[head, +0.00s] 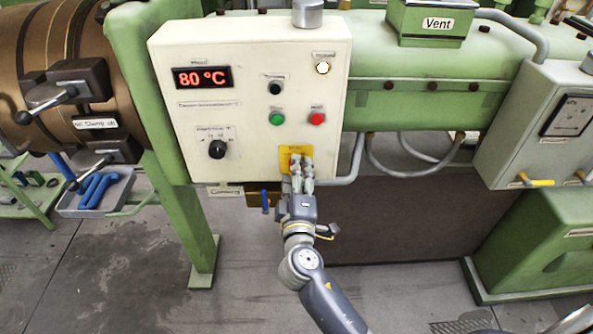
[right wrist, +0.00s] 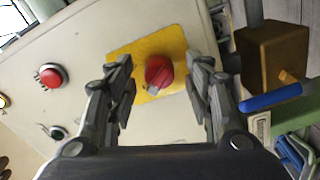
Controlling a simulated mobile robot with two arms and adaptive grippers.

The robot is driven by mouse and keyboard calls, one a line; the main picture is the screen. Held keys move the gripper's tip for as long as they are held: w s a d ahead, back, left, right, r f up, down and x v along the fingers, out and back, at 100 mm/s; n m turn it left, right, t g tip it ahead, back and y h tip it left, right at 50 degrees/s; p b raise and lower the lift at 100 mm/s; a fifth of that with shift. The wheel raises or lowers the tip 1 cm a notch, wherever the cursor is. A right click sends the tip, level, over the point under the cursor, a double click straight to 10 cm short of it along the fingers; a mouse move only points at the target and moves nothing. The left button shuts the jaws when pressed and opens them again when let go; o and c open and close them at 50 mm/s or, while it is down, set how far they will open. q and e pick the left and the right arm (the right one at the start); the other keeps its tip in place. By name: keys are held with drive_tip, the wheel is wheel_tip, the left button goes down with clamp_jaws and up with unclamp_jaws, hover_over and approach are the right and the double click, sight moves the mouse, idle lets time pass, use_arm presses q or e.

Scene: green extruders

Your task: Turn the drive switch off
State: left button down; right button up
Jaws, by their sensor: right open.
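The switch between my fingers is a red rotary knob (right wrist: 158,72) on a yellow plate (right wrist: 122,62). In the head view the yellow plate (head: 284,157) is low on the cream control panel (head: 250,60), and my fingers mostly hide the knob. My right gripper (head: 301,165) reaches up to the plate from below. In the right wrist view the right gripper (right wrist: 163,85) is open, one finger on each side of the knob, with visible gaps. Whether the fingertips touch the plate cannot be told. My left gripper is not in view.
The panel also has a green button (head: 277,118), a red button (head: 317,118), a black rotary selector (head: 217,149) and a display (head: 202,78) reading 80 °C. A brass block (right wrist: 275,55) with a blue handle (right wrist: 272,97) sits just below the panel, close to my gripper.

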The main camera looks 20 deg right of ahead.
drive_tip(key=v, duration=1)
drive_tip(key=shift+s, duration=0.35)
drive_tip(key=shift+a+r, duration=0.1)
drive_tip(key=s+a+f+g+y+b, duration=0.15)
drive_tip(key=s+f+g, duration=0.25)
drive_tip(key=f, duration=1.5)
drive_tip(key=s+f+g+y+b, duration=0.1)
drive_tip(key=s+f+g+y, duration=0.25)
drive_tip(key=f, duration=1.45)
drive_tip(key=s+d+f+m+g, duration=0.3)
drive_tip(key=s+f, duration=0.5)
drive_tip(key=s, duration=0.2)
drive_tip(key=s+d+f+m+g+b, duration=0.1)
drive_tip(key=s+d+f+m+g, duration=0.1)
drive_tip(key=s+f, duration=0.6)
drive_tip(key=s+d+f+m+g, duration=0.3)
drive_tip(key=s+d+f, duration=0.3)
drive_tip(key=s, duration=0.8)
wheel_tip(320, 180, down, 3)
drive_tip(key=shift+r+m+g+b, duration=0.1)
drive_tip(key=shift+m+g+b, duration=0.2)
drive_tip(key=shift+g, duration=0.15)
